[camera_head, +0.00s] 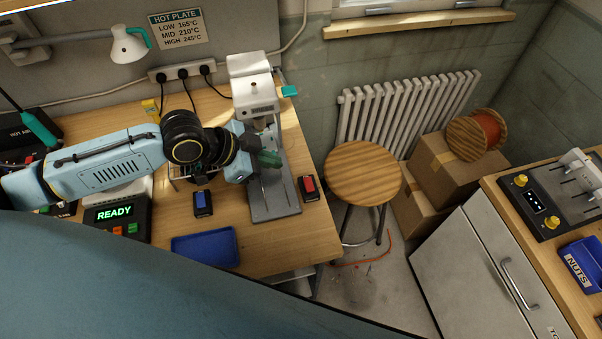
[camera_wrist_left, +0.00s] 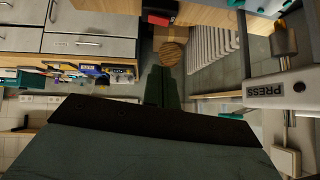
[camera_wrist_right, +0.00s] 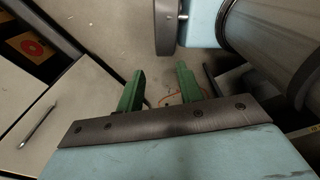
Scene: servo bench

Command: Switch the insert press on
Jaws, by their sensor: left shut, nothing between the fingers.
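The insert press (camera_head: 254,88) is a white-headed machine on a grey base plate at the right of the bench. Its white head, labelled PRESS (camera_wrist_left: 275,90), also shows in the left wrist view. A black switch box with a red rocker (camera_head: 309,186) sits right of the base plate; it also shows at the top of the left wrist view (camera_wrist_left: 159,18). I cannot tell the rocker's position. My left gripper (camera_head: 270,159) is shut and empty, over the base plate below the head, apart from the red switch. My right gripper (camera_wrist_right: 160,88) is open and empty, away from the bench.
A black switch box with a blue rocker (camera_head: 202,202) stands left of the base plate. A blue tray (camera_head: 205,248) lies at the front edge. A READY display unit (camera_head: 117,215) is at the left. A stool (camera_head: 362,173) stands right of the bench.

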